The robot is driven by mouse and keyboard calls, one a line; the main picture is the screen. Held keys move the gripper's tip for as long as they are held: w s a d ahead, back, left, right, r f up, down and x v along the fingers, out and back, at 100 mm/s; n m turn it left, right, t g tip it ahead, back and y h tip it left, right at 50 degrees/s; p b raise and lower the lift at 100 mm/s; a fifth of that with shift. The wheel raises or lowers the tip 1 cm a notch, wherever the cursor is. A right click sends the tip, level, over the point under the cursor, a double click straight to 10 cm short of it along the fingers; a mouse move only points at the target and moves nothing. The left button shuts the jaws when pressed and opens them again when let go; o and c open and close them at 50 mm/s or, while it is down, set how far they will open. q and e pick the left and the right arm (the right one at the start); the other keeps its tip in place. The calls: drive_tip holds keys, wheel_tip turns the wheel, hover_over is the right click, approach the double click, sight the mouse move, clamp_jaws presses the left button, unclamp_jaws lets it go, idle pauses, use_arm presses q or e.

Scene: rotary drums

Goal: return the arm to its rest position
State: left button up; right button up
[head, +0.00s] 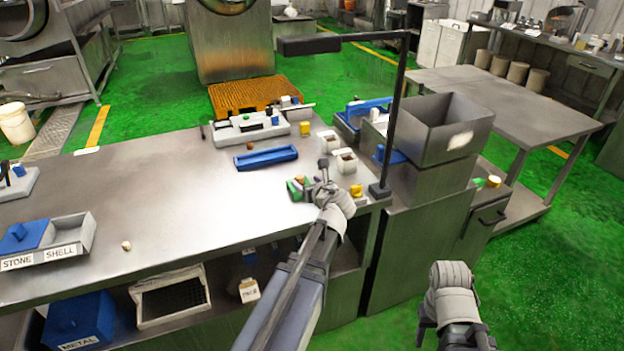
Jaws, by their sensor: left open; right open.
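My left gripper (322,172) is over the right end of the metal workbench (150,200), its arm reaching up from the bottom middle. It is open, with its tips close to small green and brown items (299,187); I cannot tell whether it touches them. My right gripper (424,334) is low at the bottom right, over the green floor and off the bench. It is open and looks empty. Its fingers are partly hidden by its own wrist.
A black lamp post (396,110) rises just right of my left gripper. A blue tray (266,157), small white boxes (346,161) and a yellow piece (356,190) lie near it. A large metal bin (440,132) stands to the right. The bench's middle is mostly clear.

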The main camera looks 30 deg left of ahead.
use_arm(q)
drive_tip(key=s+d+f+n+g+h+p, duration=0.2)
drive_tip(key=s+d+n+g+h, duration=0.1)
drive_tip(key=s+d+n, duration=0.4)
drive_tip(key=s+d+f+n+g+h+p, duration=0.2)
drive_tip(key=s+d+n, duration=0.5)
drive_tip(key=d, duration=0.7)
drive_tip(key=s+d+f+n+g+h+p, duration=0.2)
drive_tip(key=s+d+f+n+g+h, duration=0.1)
drive_tip(key=s+d+n, duration=0.5)
drive_tip(key=s+d+g+h, duration=0.1)
drive_tip(key=d, duration=0.1)
drive_tip(key=shift+d+f, duration=0.2)
drive_tip(key=shift+d, duration=0.2)
